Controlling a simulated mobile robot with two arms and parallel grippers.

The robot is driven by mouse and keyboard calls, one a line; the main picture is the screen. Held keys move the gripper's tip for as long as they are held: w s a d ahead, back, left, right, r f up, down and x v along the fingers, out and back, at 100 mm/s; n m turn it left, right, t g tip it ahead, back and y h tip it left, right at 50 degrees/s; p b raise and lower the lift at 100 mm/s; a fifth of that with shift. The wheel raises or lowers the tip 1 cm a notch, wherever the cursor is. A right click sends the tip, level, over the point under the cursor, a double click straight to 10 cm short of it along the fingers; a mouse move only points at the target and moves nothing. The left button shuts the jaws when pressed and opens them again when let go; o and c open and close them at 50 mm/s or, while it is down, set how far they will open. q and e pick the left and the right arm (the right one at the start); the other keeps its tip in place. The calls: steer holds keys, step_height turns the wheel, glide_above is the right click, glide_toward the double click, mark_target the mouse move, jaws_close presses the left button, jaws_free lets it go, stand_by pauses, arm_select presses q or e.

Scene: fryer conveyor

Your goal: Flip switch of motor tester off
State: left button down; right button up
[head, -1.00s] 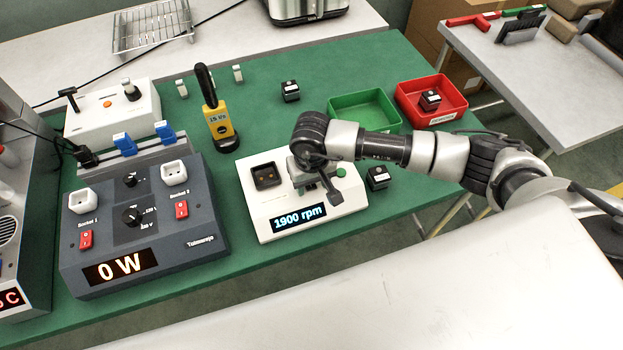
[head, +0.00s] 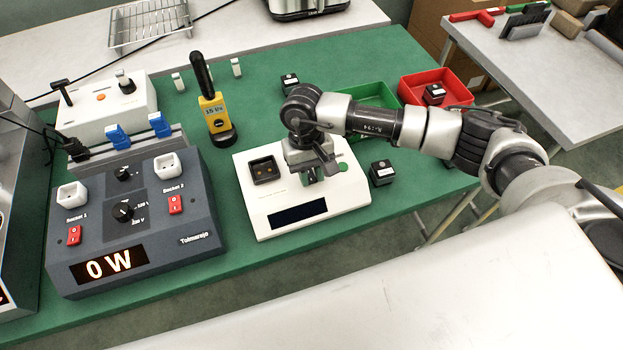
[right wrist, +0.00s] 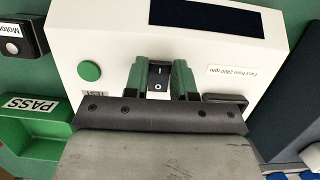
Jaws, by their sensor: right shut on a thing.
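The motor tester (head: 275,220) is a white box on the green mat, with a dark square socket, a green round button and a display (head: 298,214) that is blank. It also shows in the right wrist view (right wrist: 115,50). My right gripper (head: 318,172) is over the tester. In the right wrist view its green-padded fingers (right wrist: 159,80) are shut on the small black rocker switch (right wrist: 158,77), one on each side, and the switch's I and O marks show between them. The gripper hides the switch in the head view. My left gripper is not in view.
A black motor (head: 381,172) stands right of the tester. A green bin (head: 345,98) and a red bin (head: 462,92) are behind it. A yellow meter (head: 213,112) and a grey power unit (head: 200,215) reading 0 W stand to the left.

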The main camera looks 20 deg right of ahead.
steer(key=o, duration=0.9)
steer(key=b+v, duration=0.2)
steer(key=v, duration=0.9)
steer(key=shift+f, duration=0.1)
